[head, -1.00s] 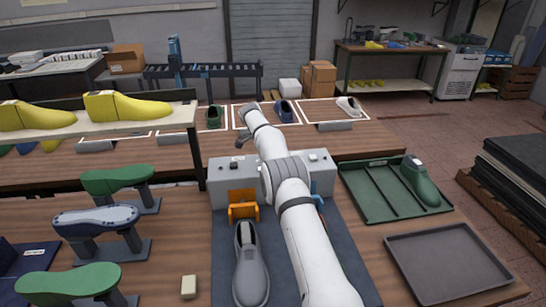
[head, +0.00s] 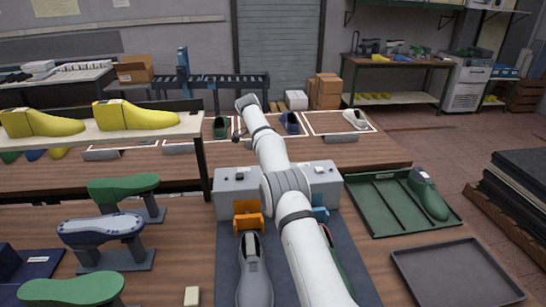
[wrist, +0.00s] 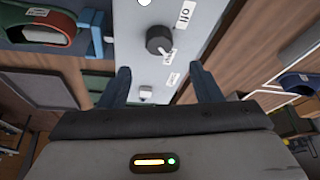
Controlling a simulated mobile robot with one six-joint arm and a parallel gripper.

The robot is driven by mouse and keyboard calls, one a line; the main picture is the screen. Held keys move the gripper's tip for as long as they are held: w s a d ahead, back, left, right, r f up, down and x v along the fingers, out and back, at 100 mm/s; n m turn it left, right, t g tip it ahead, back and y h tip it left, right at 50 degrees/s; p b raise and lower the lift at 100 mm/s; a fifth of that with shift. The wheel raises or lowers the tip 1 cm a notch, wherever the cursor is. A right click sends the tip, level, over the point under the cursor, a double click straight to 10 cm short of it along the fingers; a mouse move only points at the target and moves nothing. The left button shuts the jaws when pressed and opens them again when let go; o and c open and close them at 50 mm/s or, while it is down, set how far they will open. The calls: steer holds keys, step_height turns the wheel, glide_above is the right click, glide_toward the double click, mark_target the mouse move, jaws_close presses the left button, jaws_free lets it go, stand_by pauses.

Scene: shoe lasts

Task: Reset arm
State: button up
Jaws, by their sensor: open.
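In the head view my white arm reaches forward from the bottom over a grey control box (head: 236,186). My gripper is not clearly visible there. In the wrist view my gripper (wrist: 162,88) is open, its two dark fingers wide apart with nothing between them. Below it is the box top with a black knob (wrist: 159,39) and a label reading "off". The fingers look apart from the knob. A grey shoe (head: 254,272) lies on the dark mat in front of the box, beside an orange clamp (head: 248,215). My arm hides part of the mat.
Green and blue-white shoe forms (head: 100,228) stand on stands at left. Yellow lasts (head: 137,116) sit on a raised shelf. A green tray (head: 376,212) holding a green last and an empty grey tray (head: 455,275) lie at right. Shoes stand in white-outlined areas behind the box.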

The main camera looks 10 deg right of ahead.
steer(key=s+d+r+n+y+b, duration=0.15)
steer(key=s+r+n, duration=0.25)
steer(key=s+r, duration=0.5)
steer(key=s+d+r+n+y+b, duration=0.15)
steer(key=s+r+n, duration=0.35)
steer(key=s, duration=0.7)
steer(key=s+f+n+t+b, duration=0.1)
steer(key=s+f, duration=0.4)
steer(key=s, duration=1.1)
steer(key=s+f+n+t+y+b, duration=0.1)
steer(key=s+f+n, duration=0.3)
steer(key=s, duration=1.2)
steer(key=shift+s+d+f+n, duration=0.15)
steer(key=shift+f+n, duration=0.15)
steer(key=shift+f, duration=0.1)
steer(key=shift+c, duration=0.6)
